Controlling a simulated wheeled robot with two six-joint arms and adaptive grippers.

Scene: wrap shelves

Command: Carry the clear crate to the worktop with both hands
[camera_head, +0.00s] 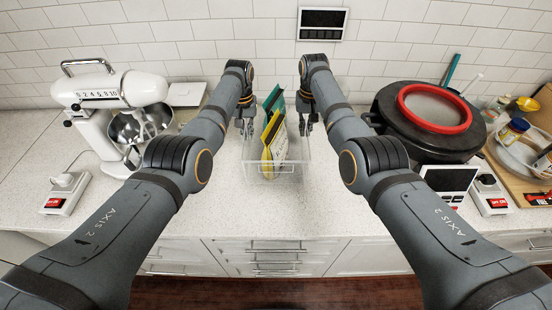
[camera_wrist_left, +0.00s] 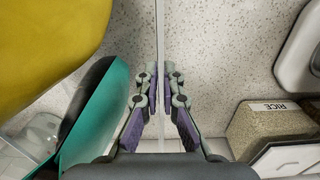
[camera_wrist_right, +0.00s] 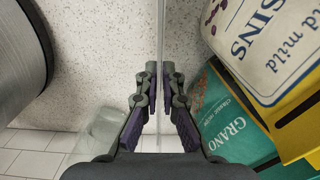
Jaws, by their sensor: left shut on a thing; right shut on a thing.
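The clear crate (camera_head: 257,176) is at the middle of the worktop (camera_head: 215,190), with yellow and teal packs (camera_head: 275,140) upright inside it. My left gripper (camera_head: 246,124) is shut on the crate's left wall; in the left wrist view the thin clear wall (camera_wrist_left: 161,50) runs between the fingers (camera_wrist_left: 161,88). My right gripper (camera_head: 308,124) is shut on the right wall; in the right wrist view that wall (camera_wrist_right: 161,40) passes between the fingers (camera_wrist_right: 158,88). The crate appears to be on or just above the worktop; I cannot tell if it touches.
A white stand mixer (camera_head: 120,105) stands left, with a switch box (camera_head: 66,190) beside it. A dark round pot with a red ring (camera_head: 437,108) and a scale-like device (camera_head: 448,182) are on the right. A RICE container (camera_wrist_left: 270,125) is near the left gripper. Worktop in front of the crate is clear.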

